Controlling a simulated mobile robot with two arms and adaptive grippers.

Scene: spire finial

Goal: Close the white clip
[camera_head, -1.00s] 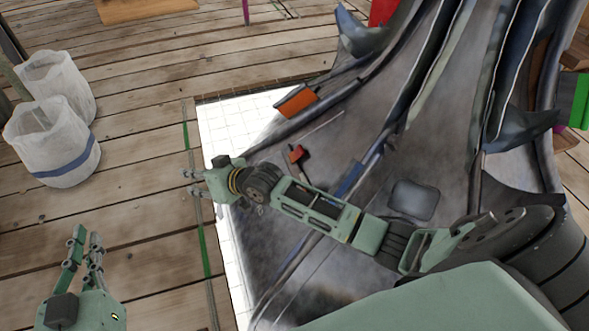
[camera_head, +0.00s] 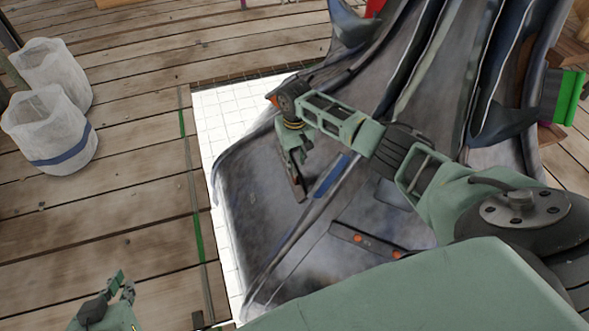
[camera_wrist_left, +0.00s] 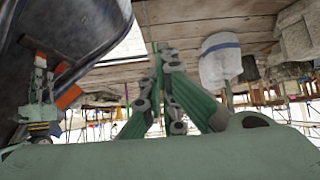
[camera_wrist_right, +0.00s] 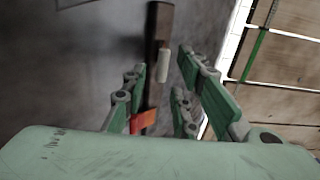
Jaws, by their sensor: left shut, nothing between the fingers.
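The white clip (camera_wrist_right: 163,66) shows in the right wrist view as a small pale piece on a dark bar (camera_wrist_right: 158,25). My right gripper (camera_wrist_right: 165,60) is open, its fingers apart on either side of the bar and clip. Contact with them cannot be told. In the head view my right gripper (camera_head: 294,158) points down over the grey metal piece (camera_head: 245,200); the dark bar (camera_head: 298,187) shows just below it and the clip is hidden. My left gripper (camera_head: 124,284) is shut and empty at the lower left, and also shows in the left wrist view (camera_wrist_left: 161,52).
A red-orange piece (camera_wrist_right: 143,121) lies on the bar near my right fingers. A dark strip with orange dots (camera_head: 376,246) lies lower right on the metal. Tall curved fins (camera_head: 425,60) rise behind. White bags (camera_head: 50,130) stand at the left on an open plank floor.

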